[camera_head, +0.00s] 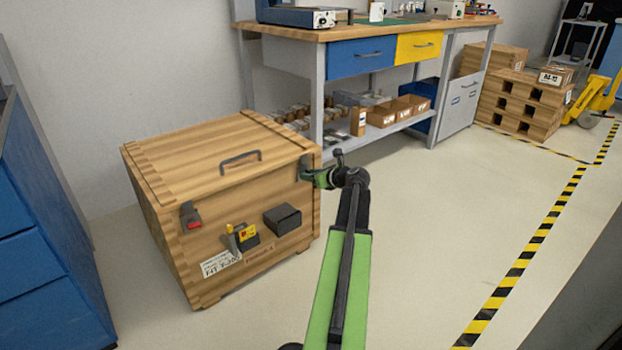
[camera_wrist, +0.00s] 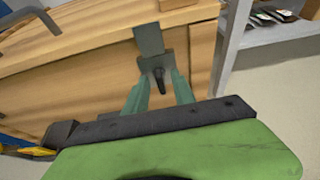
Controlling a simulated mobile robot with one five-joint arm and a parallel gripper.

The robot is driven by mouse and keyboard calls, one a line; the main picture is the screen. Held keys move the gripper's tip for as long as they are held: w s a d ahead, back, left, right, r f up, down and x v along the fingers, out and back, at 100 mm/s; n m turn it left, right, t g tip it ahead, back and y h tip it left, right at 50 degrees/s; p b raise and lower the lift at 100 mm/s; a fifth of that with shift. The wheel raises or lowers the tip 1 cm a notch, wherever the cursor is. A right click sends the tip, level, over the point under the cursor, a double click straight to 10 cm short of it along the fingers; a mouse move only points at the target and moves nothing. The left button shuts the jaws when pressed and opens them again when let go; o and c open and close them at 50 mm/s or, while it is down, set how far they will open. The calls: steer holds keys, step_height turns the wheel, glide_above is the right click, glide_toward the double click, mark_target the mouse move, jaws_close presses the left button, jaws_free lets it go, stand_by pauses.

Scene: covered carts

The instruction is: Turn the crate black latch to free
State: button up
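The wooden crate (camera_head: 235,185) stands on the floor at left, its lid down. Its black latch (camera_wrist: 158,72) is at the upper right of the front face, with a dark plate reaching up to the lid edge. In the head view my gripper (camera_head: 318,178) is at that corner and largely hides the latch. In the wrist view the green fingers of my gripper (camera_wrist: 160,88) stand apart, one on each side of the latch's dark lever. The lever points down between them. I see no clear contact.
The crate front also carries a red-and-black latch (camera_head: 191,217), a yellow-tagged fitting (camera_head: 243,237) and a black box (camera_head: 283,219). A workbench (camera_head: 350,33) stands behind, blue drawers (camera_head: 45,240) at left.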

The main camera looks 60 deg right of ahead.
jaws_close()
steer(key=shift+a, duration=0.1)
stand_by(0.5)
steer(key=shift+w+a+f+n+g+h+b, duration=0.15)
steer(key=shift+n+h+b, duration=0.35)
steer(key=shift+n+h, duration=0.4)
steer(key=shift+r+n+g+h+b, duration=0.1)
steer(key=shift+n+h+b, duration=0.45)
steer(key=shift+n, duration=0.7)
steer(key=shift+w+a+f+n+g+h+b, duration=0.15)
steer(key=shift+n+h+b, duration=0.35)
steer(key=shift+n+h, duration=0.4)
steer(key=shift+d+r, duration=0.1)
steer(key=shift+r, duration=0.1)
jaws_free()
steer(key=shift+f, duration=0.1)
steer(key=shift+s, duration=0.1)
